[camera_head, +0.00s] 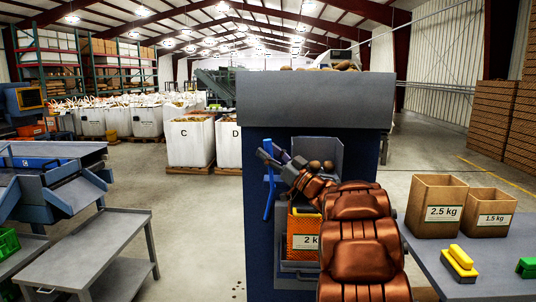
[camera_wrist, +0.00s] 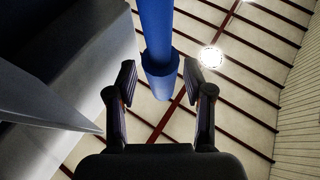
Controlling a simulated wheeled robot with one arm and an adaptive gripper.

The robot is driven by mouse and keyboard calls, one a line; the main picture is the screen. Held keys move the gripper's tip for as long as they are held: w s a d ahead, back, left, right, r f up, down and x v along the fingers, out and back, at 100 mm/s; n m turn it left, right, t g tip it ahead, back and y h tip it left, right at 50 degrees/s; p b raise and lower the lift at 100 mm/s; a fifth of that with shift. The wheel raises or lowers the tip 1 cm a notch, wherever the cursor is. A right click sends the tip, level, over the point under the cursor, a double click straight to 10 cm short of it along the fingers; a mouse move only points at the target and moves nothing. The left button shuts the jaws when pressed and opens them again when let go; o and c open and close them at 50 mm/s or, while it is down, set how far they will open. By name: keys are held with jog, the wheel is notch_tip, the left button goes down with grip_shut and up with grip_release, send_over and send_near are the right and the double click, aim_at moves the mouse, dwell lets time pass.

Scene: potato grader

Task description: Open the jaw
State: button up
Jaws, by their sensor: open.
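The dark blue machine (camera_head: 258,230) stands in the middle of the head view. A bright blue lever (camera_head: 268,195) hangs on its front left. My gripper (camera_head: 268,152) is by the lever's upper part, open. In the wrist view the two fingers of my gripper (camera_wrist: 159,78) are spread on either side of the blue bar (camera_wrist: 157,30) and its thicker collared end. I see no finger clearly touching it. An orange container (camera_head: 304,222) with a partly hidden label sits below. My arm covers much of the machine's front.
A table (camera_head: 500,285) at right holds a 2.5 kg box (camera_head: 436,205), a 1.5 kg box (camera_head: 489,212), a yellow block (camera_head: 459,264) and a green block (camera_head: 527,267). A grey cart (camera_head: 85,250) stands left. Floor between cart and machine is clear.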

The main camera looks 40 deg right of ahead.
jog(key=v, duration=1.2)
dwell(0.5)
